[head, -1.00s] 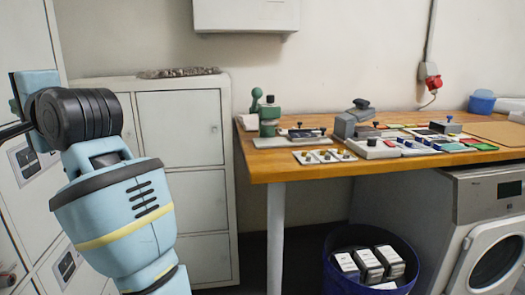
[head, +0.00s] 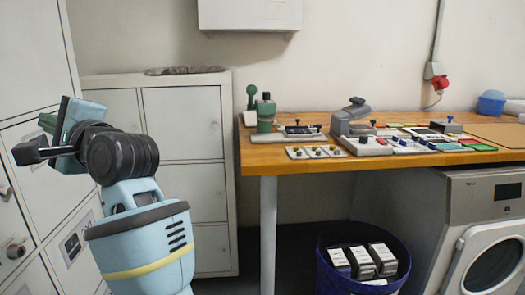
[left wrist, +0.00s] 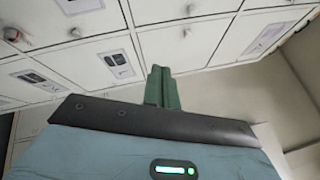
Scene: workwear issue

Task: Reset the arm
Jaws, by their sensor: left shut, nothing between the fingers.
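My left arm comes in from the left of the head view, in front of the lockers. My left gripper (head: 50,122) is at the far left, close to the locker fronts, partly hidden behind its own wrist. In the left wrist view the green fingers of the left gripper (left wrist: 162,88) are together with nothing between them. My right gripper is not in view.
White lockers (head: 32,95) with knobs and labels stand right beside the left arm. A low cabinet (head: 182,125) stands behind it. A wooden workbench (head: 330,160) with several small devices is on the right, above a blue bin (head: 328,281) and a washing machine (head: 495,205).

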